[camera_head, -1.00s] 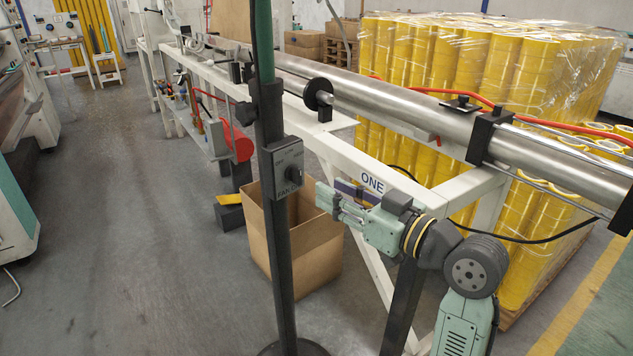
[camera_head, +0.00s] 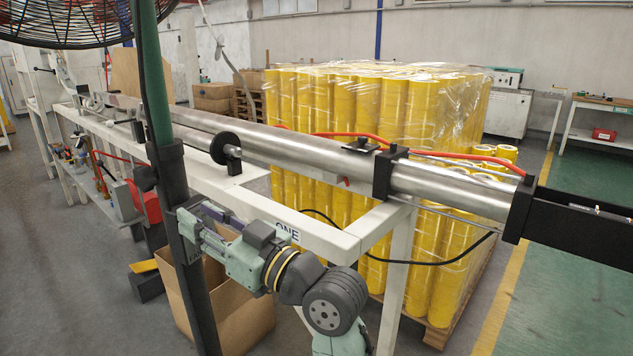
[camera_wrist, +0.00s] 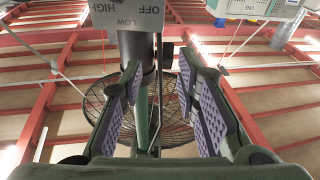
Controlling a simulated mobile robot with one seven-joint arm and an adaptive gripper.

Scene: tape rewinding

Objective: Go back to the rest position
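My gripper (camera_head: 196,230) is at the end of my pale green arm, in front of the fan's dark pole (camera_head: 180,200) in the head view. In the wrist view my gripper (camera_wrist: 162,88) shows two purple ridged finger pads well apart, with nothing between them. A grey switch box (camera_wrist: 128,16) marked OFF, LOW and HIGH is just beyond the fingertips at the top of the wrist view. In the head view my gripper mostly hides this box. I cannot tell whether the fingers touch it. The fan's cage (camera_head: 70,20) is at the top left.
A white machine frame (camera_head: 340,243) with long steel rollers (camera_head: 290,135) stands close behind my arm. A cardboard box (camera_head: 245,315) is on the floor below. Wrapped yellow rolls (camera_head: 385,110) stand behind the frame. Green floor (camera_head: 575,290) is clear at the right.

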